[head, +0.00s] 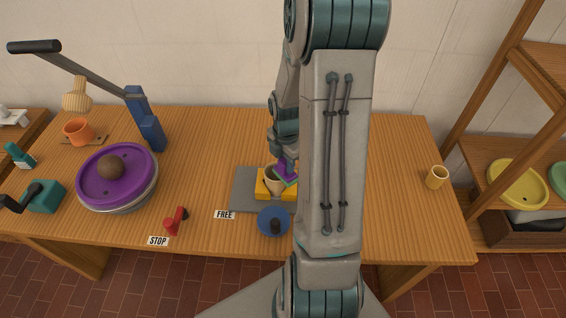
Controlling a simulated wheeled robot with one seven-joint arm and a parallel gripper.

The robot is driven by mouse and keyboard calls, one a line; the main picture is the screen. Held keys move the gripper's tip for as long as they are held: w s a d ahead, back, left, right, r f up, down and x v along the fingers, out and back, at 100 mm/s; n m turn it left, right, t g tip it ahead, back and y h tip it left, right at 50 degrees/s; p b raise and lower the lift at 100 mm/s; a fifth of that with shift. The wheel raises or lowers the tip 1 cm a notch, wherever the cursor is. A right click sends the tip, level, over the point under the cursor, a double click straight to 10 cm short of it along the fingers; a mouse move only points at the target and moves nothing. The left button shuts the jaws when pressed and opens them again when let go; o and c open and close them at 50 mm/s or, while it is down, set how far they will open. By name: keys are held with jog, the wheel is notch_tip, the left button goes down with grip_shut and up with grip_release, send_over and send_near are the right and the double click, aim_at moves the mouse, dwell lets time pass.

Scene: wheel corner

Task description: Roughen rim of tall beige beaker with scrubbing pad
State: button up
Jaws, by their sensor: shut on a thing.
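A beige beaker (271,178) sits in a yellow holder (262,190) on a grey plate (243,190) near the middle of the table. It seems to lean, and my arm hides part of its surroundings. My gripper (286,165) is small in view and partly covered by my arm; it is shut on a purple and green piece, apparently the scrubbing pad (290,179). The pad is at the right side of the beaker's rim. I cannot tell whether they touch.
A blue round dish with a dark knob (273,221) stands in front of the holder. A purple wheel (117,176) with a brown ball, a red lever (176,221) and a blue lever post (146,120) are left.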

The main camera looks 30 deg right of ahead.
jog(key=shift+w+d, duration=0.1)
jog(key=shift+d, duration=0.3)
jog(key=shift+w, duration=0.1)
jog(key=shift+w+d+p, duration=0.3)
jog(key=shift+w+d, duration=0.3)
jog(key=shift+w, duration=0.25)
jog(key=shift+w+a+f, duration=0.1)
jog(key=shift+w, duration=1)
jog(key=shift+w+a, duration=0.65)
jog(key=shift+w, duration=0.25)
jog(key=shift+a, duration=0.15)
